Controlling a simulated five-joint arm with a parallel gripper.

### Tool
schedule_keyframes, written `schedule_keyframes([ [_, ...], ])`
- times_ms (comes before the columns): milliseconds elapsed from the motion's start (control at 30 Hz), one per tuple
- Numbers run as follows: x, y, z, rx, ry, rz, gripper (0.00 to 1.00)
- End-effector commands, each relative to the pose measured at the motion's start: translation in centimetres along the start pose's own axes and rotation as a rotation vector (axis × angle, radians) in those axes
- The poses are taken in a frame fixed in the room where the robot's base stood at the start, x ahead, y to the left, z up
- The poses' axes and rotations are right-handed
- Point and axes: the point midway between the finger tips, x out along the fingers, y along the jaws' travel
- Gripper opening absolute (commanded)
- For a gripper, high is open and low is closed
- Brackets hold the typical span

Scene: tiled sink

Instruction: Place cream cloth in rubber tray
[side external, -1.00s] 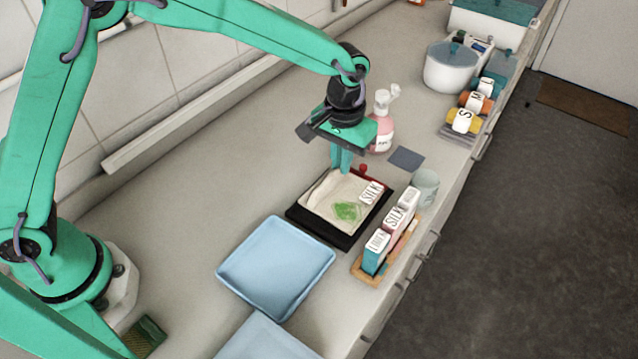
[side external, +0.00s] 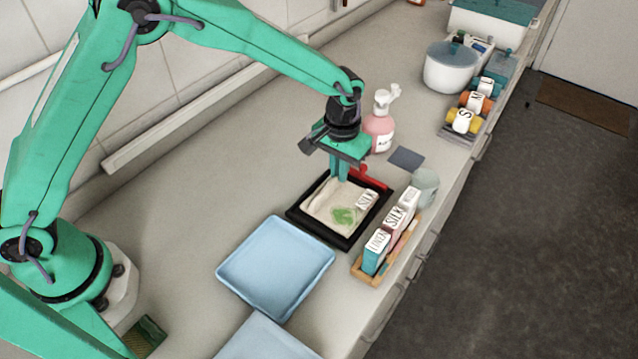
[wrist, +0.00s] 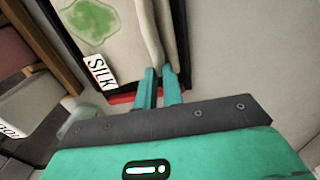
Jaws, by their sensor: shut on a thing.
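The cream cloth (side external: 325,205) has a green patch and a white label reading SILK. It lies within the rim of the black rubber tray (side external: 323,237) on the counter. In the wrist view the cloth (wrist: 125,35) shows a raised fold running to my fingers, and the tray's dark rim (wrist: 57,42) shows beside it. My gripper (side external: 340,178) points down at the far side of the tray. Its fingers (wrist: 160,72) are shut on the cloth's folded edge. I cannot tell whether the whole cloth rests on the tray floor.
A red object (side external: 372,179) is at the tray's far right edge. A blue tray (side external: 276,265) lies in front. A pink pump bottle (side external: 379,132) stands behind my gripper.

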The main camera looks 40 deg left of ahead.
Motion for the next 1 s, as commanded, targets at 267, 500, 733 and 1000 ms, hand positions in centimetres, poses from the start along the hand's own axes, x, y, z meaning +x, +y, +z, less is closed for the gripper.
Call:
schedule_keyframes([
  [267,0.06,0.01,-0.02,0.000,0.001,0.000,0.00],
  [500,0.30,0.02,-0.04,0.000,0.002,0.001,0.26],
  [733,0.29,0.02,-0.03,0.000,0.002,0.001,0.30],
  [1000,-0.30,0.02,-0.05,0.000,0.002,0.001,0.30],
])
